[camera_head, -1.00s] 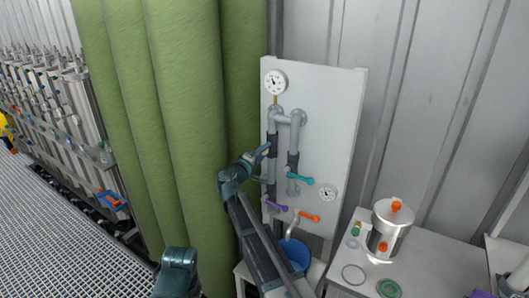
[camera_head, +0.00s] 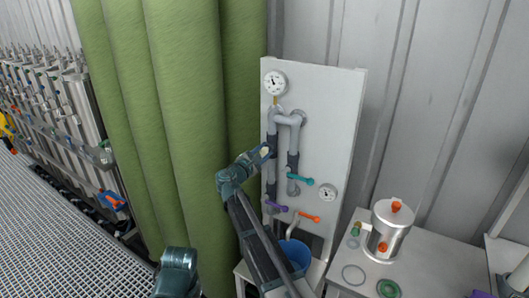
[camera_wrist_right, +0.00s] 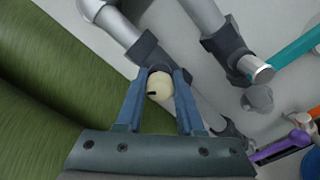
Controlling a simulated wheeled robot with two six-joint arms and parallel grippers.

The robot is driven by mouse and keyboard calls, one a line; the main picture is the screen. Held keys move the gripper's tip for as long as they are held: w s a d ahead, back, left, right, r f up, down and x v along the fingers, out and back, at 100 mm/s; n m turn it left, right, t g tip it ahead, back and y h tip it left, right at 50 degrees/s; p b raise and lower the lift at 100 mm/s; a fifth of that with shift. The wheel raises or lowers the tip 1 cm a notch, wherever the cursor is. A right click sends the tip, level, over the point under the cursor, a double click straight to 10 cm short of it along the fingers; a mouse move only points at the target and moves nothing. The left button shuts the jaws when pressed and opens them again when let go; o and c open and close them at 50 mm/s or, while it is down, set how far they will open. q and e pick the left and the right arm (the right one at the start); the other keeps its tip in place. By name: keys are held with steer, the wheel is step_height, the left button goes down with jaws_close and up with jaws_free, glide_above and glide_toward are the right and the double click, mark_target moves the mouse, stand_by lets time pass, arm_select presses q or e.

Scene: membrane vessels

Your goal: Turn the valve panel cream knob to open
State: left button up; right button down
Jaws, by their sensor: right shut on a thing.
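The valve panel (camera_head: 333,105) is a white upright board with grey pipes. In the right wrist view the cream knob (camera_wrist_right: 159,84) is round with a small black mark, and sits between the two blue fingers of my right gripper (camera_wrist_right: 160,86), at a dark collar on a grey pipe. In the head view my right gripper (camera_head: 266,153) is at the left pipe, shut on the cream knob (camera_head: 265,151), which is mostly hidden there. My left gripper is not in view.
A teal handle (camera_head: 299,181), a purple handle (camera_head: 276,206) and an orange handle (camera_head: 309,217) are on the panel close by. A blue bucket (camera_head: 296,254) stands below. Green curtains (camera_head: 185,130) hang left. A metal vessel (camera_head: 388,230) stands on the right table.

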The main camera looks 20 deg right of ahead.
steer(key=n, duration=0.3)
steer(key=shift+n, duration=2.2)
steer(key=c, duration=0.5)
jaws_free()
steer(key=shift+a, duration=0.1)
steer(key=v, duration=1.3)
steer(key=shift+s+a, duration=0.25)
steer(key=shift+a, duration=0.1)
